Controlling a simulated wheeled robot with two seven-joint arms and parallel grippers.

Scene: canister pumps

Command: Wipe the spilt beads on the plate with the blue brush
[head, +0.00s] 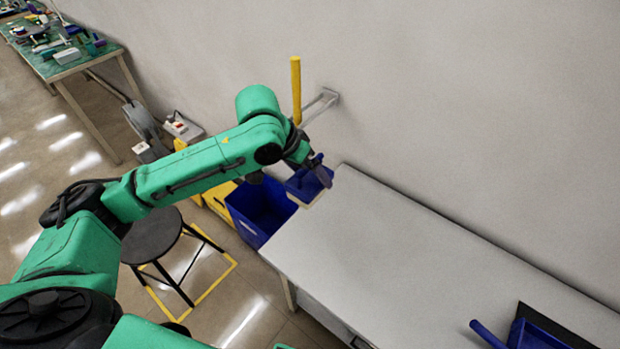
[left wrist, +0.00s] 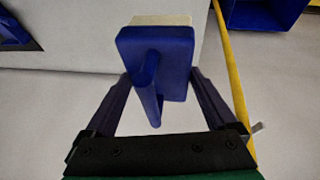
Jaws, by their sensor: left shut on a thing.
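The blue brush (head: 301,186) has a blue block, a handle and pale bristles. My left gripper (head: 319,173) is shut on it and holds it at the far left end of the white table. In the left wrist view the brush (left wrist: 181,48) sits between the two dark fingers of the gripper (left wrist: 160,82), with its pale bristle edge at the top. A dark flat piece (head: 555,325), perhaps the plate, is partly cut off at the lower right. I cannot make out any beads. My right gripper is not in view.
The white table (head: 420,250) is mostly bare. A blue item with a handle (head: 487,335) lies at its lower right. A blue bin (head: 262,212), a yellow pole (head: 296,90) and a stool (head: 152,235) stand left of the table. The wall runs along its back edge.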

